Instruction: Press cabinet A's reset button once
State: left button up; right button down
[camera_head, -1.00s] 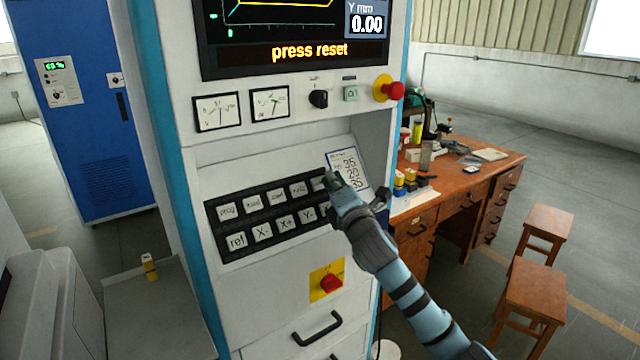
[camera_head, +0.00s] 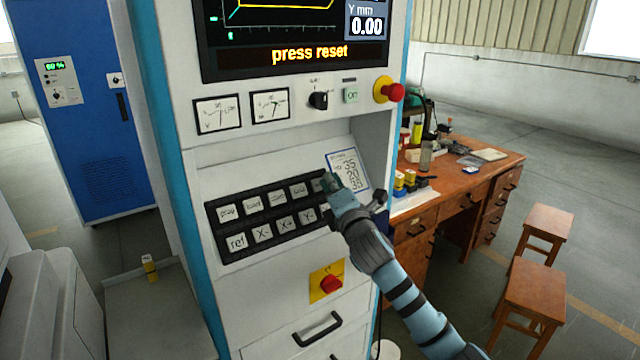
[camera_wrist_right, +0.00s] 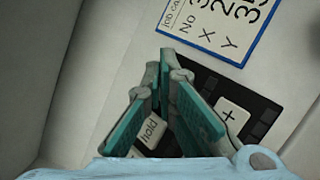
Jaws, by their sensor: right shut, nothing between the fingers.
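The white cabinet (camera_head: 290,155) with teal edges fills the middle of the head view. Its screen (camera_head: 310,50) reads "press reset". A black key panel (camera_head: 213,218) carries two rows of pale keys, including "ref" (camera_head: 237,243). I cannot read a reset label on any key. My right gripper (camera_head: 331,181) is shut and empty at the panel's right end, over the upper row, hiding some keys. In the right wrist view, the gripper (camera_wrist_right: 172,68) is over the panel, near a "hold" key (camera_wrist_right: 152,130) and a "+" key (camera_wrist_right: 230,116). I cannot tell whether it touches. My left gripper is not in view.
A job card (camera_head: 346,163) lies right of the keys. Above are a selector knob (camera_head: 318,99), a green "on" button (camera_head: 351,95) and a red mushroom button (camera_head: 392,91). A red switch (camera_head: 331,283) sits below. A cluttered wooden desk (camera_head: 470,187) stands at right.

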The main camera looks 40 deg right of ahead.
jog(key=shift+w+f, duration=0.25)
jog(key=shift+w, duration=0.1)
dwell(0.7)
dwell(0.4)
jog(key=shift+s+r+p, duration=0.5)
jog(key=shift+s+p, duration=0.05)
jog(key=shift+p, duration=0.2)
jog(key=shift+s, duration=0.15)
jog(key=s+r+p, duration=0.1)
jog(key=s, duration=0.1)
jog(key=s+r+p, duration=0.2)
